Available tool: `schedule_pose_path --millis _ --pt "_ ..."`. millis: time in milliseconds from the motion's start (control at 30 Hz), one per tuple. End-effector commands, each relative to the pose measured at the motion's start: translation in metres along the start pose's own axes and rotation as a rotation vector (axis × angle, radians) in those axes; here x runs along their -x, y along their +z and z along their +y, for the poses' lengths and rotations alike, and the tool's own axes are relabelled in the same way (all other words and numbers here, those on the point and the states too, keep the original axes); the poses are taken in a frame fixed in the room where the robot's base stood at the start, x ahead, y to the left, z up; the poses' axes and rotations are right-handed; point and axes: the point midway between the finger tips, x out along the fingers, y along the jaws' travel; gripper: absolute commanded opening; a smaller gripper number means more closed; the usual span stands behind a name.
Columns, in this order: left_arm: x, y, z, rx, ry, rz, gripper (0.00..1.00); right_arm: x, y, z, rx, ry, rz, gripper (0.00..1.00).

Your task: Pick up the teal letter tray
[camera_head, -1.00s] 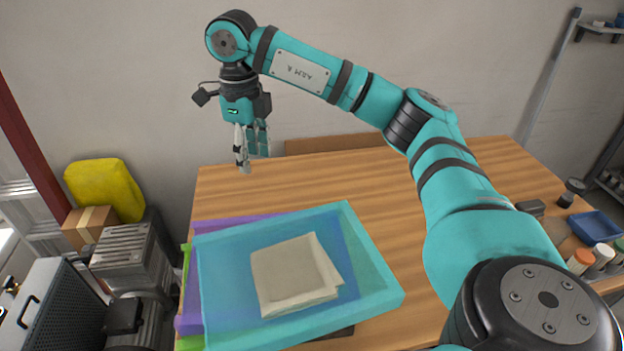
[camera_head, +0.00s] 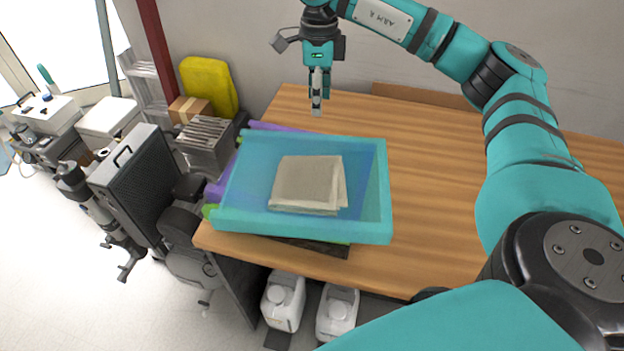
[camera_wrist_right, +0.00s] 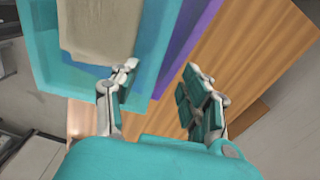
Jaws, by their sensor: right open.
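The teal letter tray (camera_head: 240,214) is see-through and lies on top of a purple tray (camera_head: 216,187) and a green tray (camera_head: 209,212) at the left end of the wooden table. A folded beige cloth (camera_head: 306,183) lies in it. My right gripper (camera_head: 317,108) is open and empty, pointing down above the table just behind the tray's far edge. In the right wrist view, the open fingers (camera_wrist_right: 160,98) are near the teal tray's edge (camera_wrist_right: 152,50), with the purple tray showing beyond it. My left gripper is not in view.
The wooden table (camera_head: 440,180) is clear to the right of the stack. A dark flat thing (camera_head: 310,246) lies under the trays. A yellow object (camera_head: 208,86) on a cardboard box (camera_head: 190,109) stands left of the table. White jugs (camera_head: 284,300) stand below its front edge.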

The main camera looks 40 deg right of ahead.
Motion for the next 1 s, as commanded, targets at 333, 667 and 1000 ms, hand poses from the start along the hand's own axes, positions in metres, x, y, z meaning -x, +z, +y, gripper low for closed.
schedule_pose_path --millis 333,667,1000 --pt "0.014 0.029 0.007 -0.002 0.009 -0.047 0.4 -0.045 0.0 0.0 -0.001 0.0 0.0 0.46" --pt "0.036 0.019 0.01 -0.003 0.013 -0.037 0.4 -0.085 0.001 -0.001 -0.001 0.001 0.002 0.46" --pt "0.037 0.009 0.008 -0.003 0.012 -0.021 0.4 -0.098 0.002 -0.002 0.0 -0.002 -0.002 0.46"
